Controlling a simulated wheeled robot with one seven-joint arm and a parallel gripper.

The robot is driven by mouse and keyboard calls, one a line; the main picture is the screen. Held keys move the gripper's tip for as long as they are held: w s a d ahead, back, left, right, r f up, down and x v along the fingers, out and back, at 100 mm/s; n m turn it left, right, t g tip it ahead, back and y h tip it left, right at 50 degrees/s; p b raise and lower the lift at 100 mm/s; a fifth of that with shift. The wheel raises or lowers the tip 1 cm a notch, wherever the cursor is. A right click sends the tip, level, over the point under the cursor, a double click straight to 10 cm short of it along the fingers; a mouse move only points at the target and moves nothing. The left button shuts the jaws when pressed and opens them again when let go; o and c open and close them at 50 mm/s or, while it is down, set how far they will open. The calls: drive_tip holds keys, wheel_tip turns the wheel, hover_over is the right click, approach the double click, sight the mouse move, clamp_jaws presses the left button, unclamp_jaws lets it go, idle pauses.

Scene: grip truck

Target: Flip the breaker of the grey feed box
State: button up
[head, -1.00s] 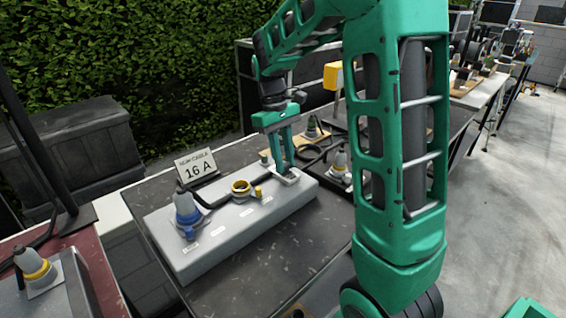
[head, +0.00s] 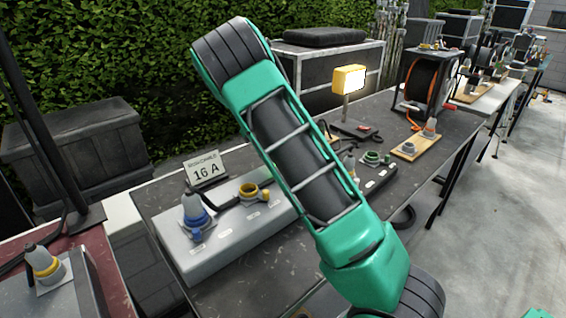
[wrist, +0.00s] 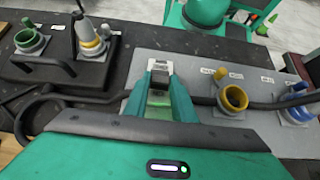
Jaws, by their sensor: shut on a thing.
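The grey feed box (head: 218,242) stands on the dark table in the head view, its right end hidden behind my arm. It carries a blue plug (head: 194,208) and a yellow socket (head: 250,192). In the wrist view the box (wrist: 205,66) shows the yellow socket (wrist: 233,97) and blue plug (wrist: 294,98) at right. My gripper (wrist: 160,74) is at the breaker (wrist: 160,65) near the box's left edge in this view. Its fingers are shut on the breaker's lever, mostly hidden between them, so its position is unclear. My gripper is hidden in the head view.
A "16 A" sign (head: 207,170) stands behind the box. A lit yellow lamp (head: 349,79) and a cable reel (head: 428,82) stand farther along.

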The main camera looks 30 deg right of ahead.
drive_tip(key=shift+w+a+f+g, duration=0.15)
drive_tip(key=shift+w+g, duration=0.1)
drive_tip(key=shift+g, duration=0.25)
drive_tip(key=o, duration=1.1)
drive_tip(key=shift+c, duration=0.2)
